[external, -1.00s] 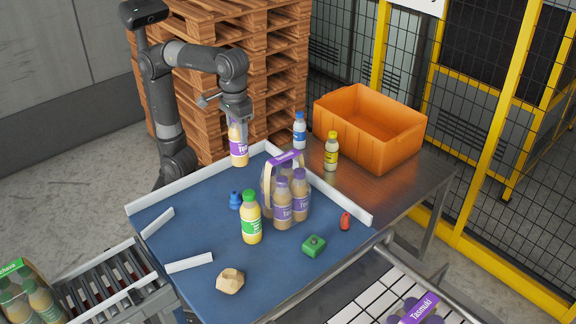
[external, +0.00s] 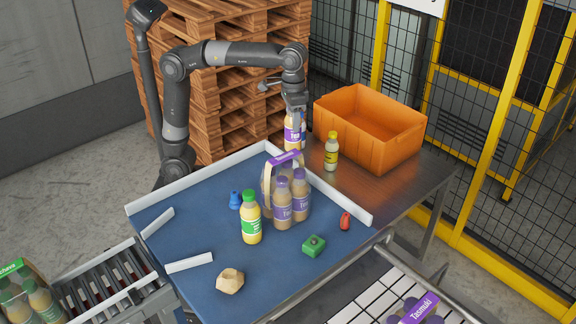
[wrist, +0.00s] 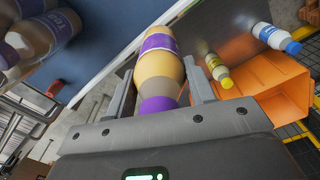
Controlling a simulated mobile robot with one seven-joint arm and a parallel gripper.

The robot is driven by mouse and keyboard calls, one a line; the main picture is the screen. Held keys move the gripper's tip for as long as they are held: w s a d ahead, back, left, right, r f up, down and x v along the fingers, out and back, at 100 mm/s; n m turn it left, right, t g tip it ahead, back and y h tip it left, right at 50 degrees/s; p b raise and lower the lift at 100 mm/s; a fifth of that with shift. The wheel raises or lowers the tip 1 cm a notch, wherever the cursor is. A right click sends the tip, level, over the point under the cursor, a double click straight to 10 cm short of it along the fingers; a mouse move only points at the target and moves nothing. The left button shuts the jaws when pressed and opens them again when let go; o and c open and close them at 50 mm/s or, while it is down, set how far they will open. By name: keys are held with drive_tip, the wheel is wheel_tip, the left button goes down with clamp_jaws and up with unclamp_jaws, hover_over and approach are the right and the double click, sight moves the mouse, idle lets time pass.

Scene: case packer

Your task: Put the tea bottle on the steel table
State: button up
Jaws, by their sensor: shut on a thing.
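The tea bottle (external: 292,137), pale tan with a purple-and-white label, hangs upright in my gripper (external: 296,108). In the wrist view, the tea bottle (wrist: 161,62) lies between the two fingers of my gripper (wrist: 160,88), its purple cap end towards the palm. The steel table (external: 358,180) is right of the blue table. The held bottle is over or beside the steel table's far left end; whether its base touches cannot be told. It hides most of a white bottle with a blue cap, which shows in the wrist view (wrist: 272,35).
A yellow-capped bottle (external: 331,152) and an orange crate (external: 372,102) stand on the steel table. A white rail edges the blue table (external: 190,225), which holds a bottle carrier (external: 284,205), a green-capped bottle (external: 251,220) and small items. The steel table's front is clear.

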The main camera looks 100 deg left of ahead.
drive_tip(key=w+a+f+m, duration=0.2)
drive_tip(key=w+a+f, duration=0.25)
drive_tip(key=f, duration=0.35)
drive_tip(key=w+a+f+m, duration=0.1)
drive_tip(key=w+a+f, duration=0.3)
drive_tip(key=a+f, duration=0.3)
drive_tip(key=w+d+r+n, duration=0.2)
drive_tip(key=w+d+n, duration=0.4)
drive_tip(key=w+n, duration=0.15)
drive_tip(key=w+a+f, duration=0.4)
drive_tip(key=a+f, duration=0.6)
drive_tip(key=f, duration=0.1)
drive_tip(key=shift+w+f, duration=0.15)
drive_tip(key=shift+w, duration=0.05)
drive_tip(key=shift+d, duration=0.1)
